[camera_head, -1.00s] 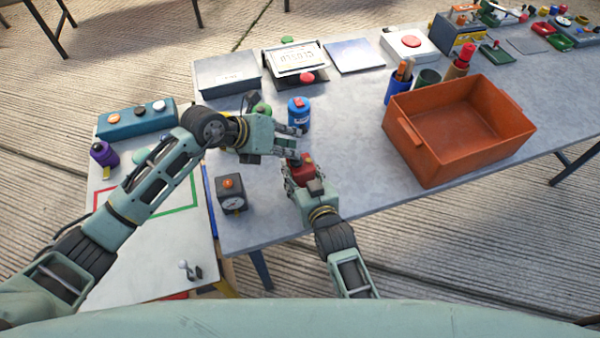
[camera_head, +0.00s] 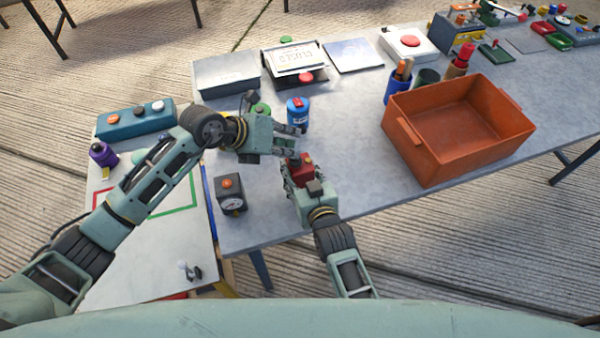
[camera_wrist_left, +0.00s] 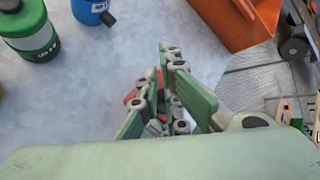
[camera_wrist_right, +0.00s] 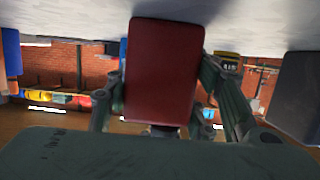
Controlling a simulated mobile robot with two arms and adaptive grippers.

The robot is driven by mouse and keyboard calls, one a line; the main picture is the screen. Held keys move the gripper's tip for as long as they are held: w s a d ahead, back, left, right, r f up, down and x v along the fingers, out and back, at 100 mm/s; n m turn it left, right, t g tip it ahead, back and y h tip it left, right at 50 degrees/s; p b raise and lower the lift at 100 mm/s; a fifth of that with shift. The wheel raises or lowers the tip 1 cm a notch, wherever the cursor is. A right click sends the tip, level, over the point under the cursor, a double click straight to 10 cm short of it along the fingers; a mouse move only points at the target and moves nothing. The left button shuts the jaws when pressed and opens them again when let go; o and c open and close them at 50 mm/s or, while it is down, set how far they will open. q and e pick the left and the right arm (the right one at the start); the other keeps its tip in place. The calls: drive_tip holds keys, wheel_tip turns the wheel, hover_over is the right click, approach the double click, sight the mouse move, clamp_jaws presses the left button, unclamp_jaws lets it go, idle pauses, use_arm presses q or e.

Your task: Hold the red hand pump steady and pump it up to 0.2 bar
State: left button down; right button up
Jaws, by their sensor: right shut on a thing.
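The red hand pump (camera_head: 300,171) stands near the table's front edge. My right gripper (camera_head: 298,180) is shut on it from the front; its red body (camera_wrist_right: 163,72) fills the middle of the right wrist view between the fingers. My left gripper (camera_head: 293,143) is just above and behind the pump's top, its fingers slightly apart. In the left wrist view a bit of red (camera_wrist_left: 130,98) shows beside those fingers; whether they touch the pump's top cannot be told. A dark box with a round dial (camera_head: 231,195) and orange knob stands left of the pump; its reading is too small to tell.
A blue canister (camera_head: 298,114) stands close behind my left gripper, with a green container (camera_wrist_left: 30,32) near it. A large orange crate (camera_head: 455,165) stands to the right. The grey tabletop (camera_head: 350,165) between pump and crate is clear.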

use_arm(q)
drive_tip(key=shift+s+a+f, duration=0.1)
drive_tip(key=shift+s+f, duration=0.3)
drive_tip(key=shift+f, duration=0.2)
use_arm(e)
drive_tip(key=shift+s+a+f, duration=0.1)
drive_tip(key=shift+a+f, duration=0.05)
use_arm(q)
wheel_tip(320, 180, up, 4)
drive_tip(key=shift+f, duration=0.2)
drive_tip(key=shift+w+r, duration=0.15)
drive_tip(key=shift+r, duration=0.4)
use_arm(e)
drive_tip(key=shift+f, duration=0.15)
drive_tip(key=o, duration=1.3)
use_arm(q)
drive_tip(key=shift+w, duration=0.2)
use_arm(e)
drive_tip(key=o, duration=0.3)
drive_tip(key=shift+w, duration=0.25)
drive_tip(key=shift+o, duration=0.5)
use_arm(q)
drive_tip(key=shift+s, duration=0.1)
use_arm(e)
drive_tip(key=shift+r, duration=0.2)
drive_tip(key=v, duration=1.2)
